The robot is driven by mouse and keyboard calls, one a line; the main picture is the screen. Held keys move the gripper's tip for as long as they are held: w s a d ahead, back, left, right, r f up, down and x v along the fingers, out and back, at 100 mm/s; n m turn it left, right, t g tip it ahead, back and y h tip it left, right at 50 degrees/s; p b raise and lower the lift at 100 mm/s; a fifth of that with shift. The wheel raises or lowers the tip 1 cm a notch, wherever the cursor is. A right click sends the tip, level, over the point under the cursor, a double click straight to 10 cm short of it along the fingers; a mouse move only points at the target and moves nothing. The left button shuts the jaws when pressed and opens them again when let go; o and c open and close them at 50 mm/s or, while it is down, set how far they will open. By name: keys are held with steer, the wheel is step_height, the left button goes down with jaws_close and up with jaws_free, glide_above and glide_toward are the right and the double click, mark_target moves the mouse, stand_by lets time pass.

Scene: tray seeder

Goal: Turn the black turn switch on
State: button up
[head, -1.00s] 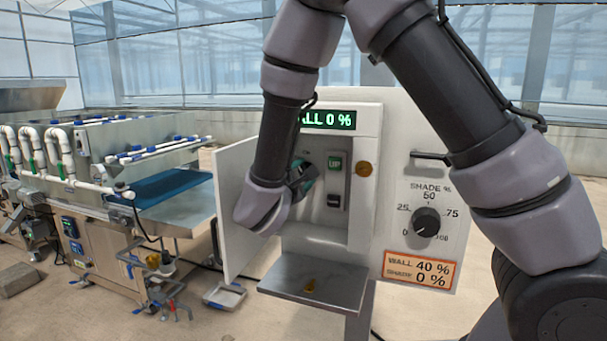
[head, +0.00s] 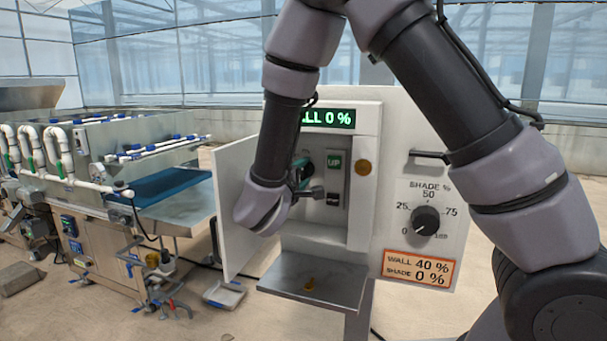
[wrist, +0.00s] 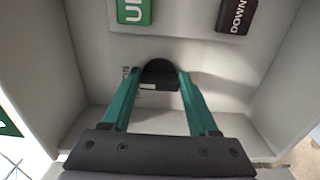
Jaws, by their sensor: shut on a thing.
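The black turn switch (wrist: 160,74) is between the teal fingers of my gripper (wrist: 158,84) in the wrist view, with a finger on each side of it. My gripper is shut on it. A white mark shows on the switch, and partly covered lettering is printed beside it. In the head view my gripper (head: 302,172) is inside the open control box (head: 368,208), left of the buttons, and my arm hides the switch there.
A green UP button (head: 334,163) and a dark DOWN button (head: 333,199) are right of my gripper. The box's open door (head: 232,205) stands at left and a shelf (head: 325,282) juts out below. The shade dial (head: 426,221) is at right. The partly hidden display (head: 328,118) reads 0 %.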

stand_by(0.3)
steer(key=o, duration=1.4)
steer(key=v, duration=1)
steer(key=shift+s+a, duration=0.15)
steer(key=shift+s, duration=0.25)
